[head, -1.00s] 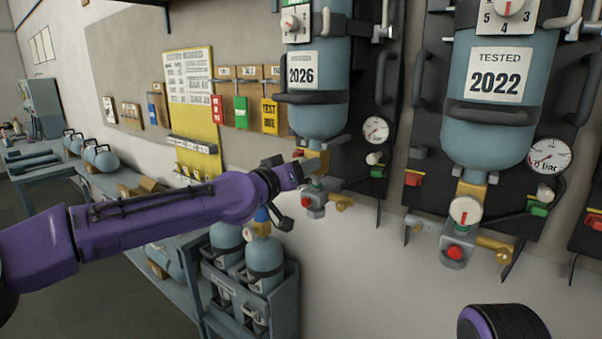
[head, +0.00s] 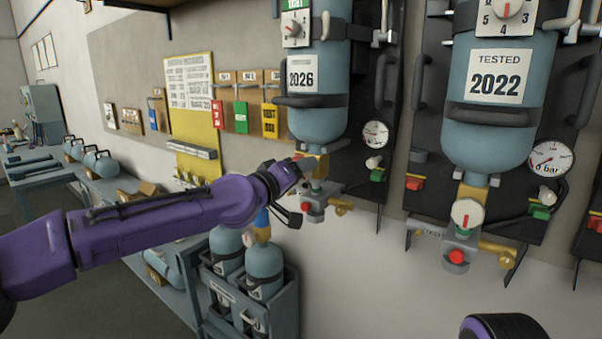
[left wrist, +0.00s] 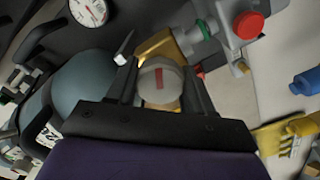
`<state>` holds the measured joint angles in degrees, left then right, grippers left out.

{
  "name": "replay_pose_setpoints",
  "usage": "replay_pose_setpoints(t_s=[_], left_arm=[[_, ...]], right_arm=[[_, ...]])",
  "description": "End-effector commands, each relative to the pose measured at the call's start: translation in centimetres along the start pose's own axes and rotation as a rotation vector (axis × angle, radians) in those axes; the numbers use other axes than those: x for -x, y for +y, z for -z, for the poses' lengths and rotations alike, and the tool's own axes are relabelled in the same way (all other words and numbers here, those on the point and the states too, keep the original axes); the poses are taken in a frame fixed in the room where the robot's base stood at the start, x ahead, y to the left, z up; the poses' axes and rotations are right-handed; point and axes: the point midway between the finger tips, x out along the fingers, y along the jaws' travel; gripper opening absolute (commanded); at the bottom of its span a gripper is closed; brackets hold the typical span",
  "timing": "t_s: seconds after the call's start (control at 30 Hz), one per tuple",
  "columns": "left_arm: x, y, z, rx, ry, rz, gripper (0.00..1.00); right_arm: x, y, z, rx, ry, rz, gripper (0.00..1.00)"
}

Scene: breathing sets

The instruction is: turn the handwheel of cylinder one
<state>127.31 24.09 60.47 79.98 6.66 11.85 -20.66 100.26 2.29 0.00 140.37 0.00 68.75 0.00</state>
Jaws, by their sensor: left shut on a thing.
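My left gripper (head: 296,172) is at the valve under the blue cylinder (head: 320,115) tagged 2026. In the left wrist view, a round grey handwheel (left wrist: 160,82) with a red mark sits between the two fingers of the left gripper (left wrist: 163,88), which is shut on it. In the head view the gripper hides this handwheel. The grey valve body (head: 314,203) and its brass outlet (head: 341,206) show just below and to the right. No number one is readable on the cylinder.
A second cylinder (head: 490,130) tagged 2022 hangs to the right, with its own handwheel (head: 467,213) and gauge (head: 550,159). A rack of small cylinders (head: 250,310) stands below my left arm. The wall below the valves is clear.

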Motion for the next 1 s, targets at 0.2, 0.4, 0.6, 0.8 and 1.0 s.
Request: replay_pose_setpoints(t_s=[0.2,0.4,0.6,0.8,1.0], left_arm=[[0.1,0.4,0.8,0.0,0.015,-0.004,0.21],[0.1,0.3,0.5,-0.001,0.009,-0.003,0.77],[0.2,0.1,0.2,-0.002,0.005,-0.002,0.77],[3.8,-0.1,0.2,-0.005,0.009,-0.004,0.77],[8.5,0.0,0.2,-0.002,0.01,-0.004,0.77]], right_arm=[[0.1,0.0,0.0,0.0,0.0,0.0,0.43],[0.1,0.0,0.0,0.0,0.0,0.0,0.43],[-0.1,0.0,-0.1,0.0,0.0,0.0,0.43],[-1.8,-0.2,-0.7,0.0,0.0,0.0,0.43],[-3.0,-0.3,-1.3,0.0,0.0,0.0,0.43]])
